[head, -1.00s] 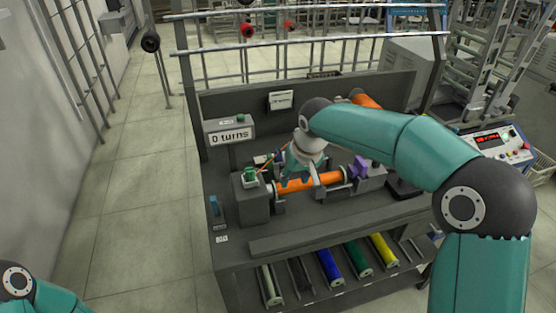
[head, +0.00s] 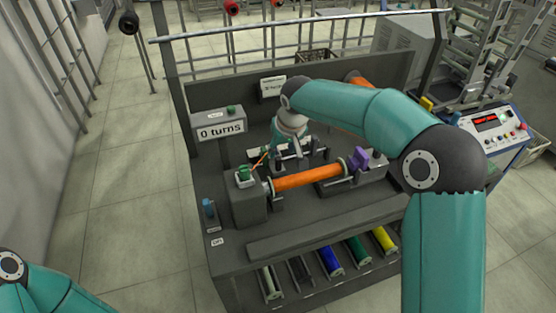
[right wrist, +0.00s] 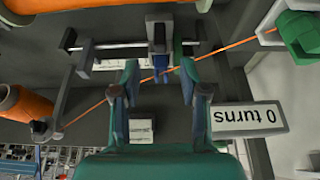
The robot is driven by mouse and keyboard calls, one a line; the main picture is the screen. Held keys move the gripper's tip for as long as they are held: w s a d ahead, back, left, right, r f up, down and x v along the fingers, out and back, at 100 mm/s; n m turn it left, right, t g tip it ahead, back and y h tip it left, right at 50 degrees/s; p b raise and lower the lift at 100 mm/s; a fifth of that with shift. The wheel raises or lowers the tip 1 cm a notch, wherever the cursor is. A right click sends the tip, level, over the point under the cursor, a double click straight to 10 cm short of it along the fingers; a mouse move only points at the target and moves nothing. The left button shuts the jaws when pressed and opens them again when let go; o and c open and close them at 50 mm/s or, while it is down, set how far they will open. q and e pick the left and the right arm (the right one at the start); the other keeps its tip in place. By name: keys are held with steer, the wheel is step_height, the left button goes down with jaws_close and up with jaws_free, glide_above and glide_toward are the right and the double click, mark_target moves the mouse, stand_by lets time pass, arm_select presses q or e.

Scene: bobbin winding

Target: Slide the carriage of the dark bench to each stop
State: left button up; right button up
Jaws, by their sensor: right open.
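The dark bench (head: 330,222) fills the middle of the head view, with an orange bobbin (head: 306,178) lying across it. In the right wrist view the carriage (right wrist: 158,32) is a grey block on a steel rail (right wrist: 115,46), with a small blue piece (right wrist: 161,68) below it. An orange thread (right wrist: 222,48) runs past it. My right gripper (right wrist: 159,72) is open, one finger on each side of the blue piece, with visible gaps. In the head view my right gripper (head: 284,156) is behind the bobbin and partly hides the carriage. Only my left arm shows, not its gripper.
A "0 turns" display (head: 219,131) stands at the bench's left, near a green-topped grey block (head: 250,205). A purple part (head: 359,160) is at the bobbin's right end. Several coloured spools (head: 330,261) lie below. A control box (head: 490,125) stands at right.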

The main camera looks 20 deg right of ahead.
mark_target(279, 159)
steer(key=x, duration=0.8)
steer(key=shift+w+f+p, duration=0.1)
steer(key=shift+f+p, duration=0.15)
steer(key=shift+p, duration=0.15)
jaws_close()
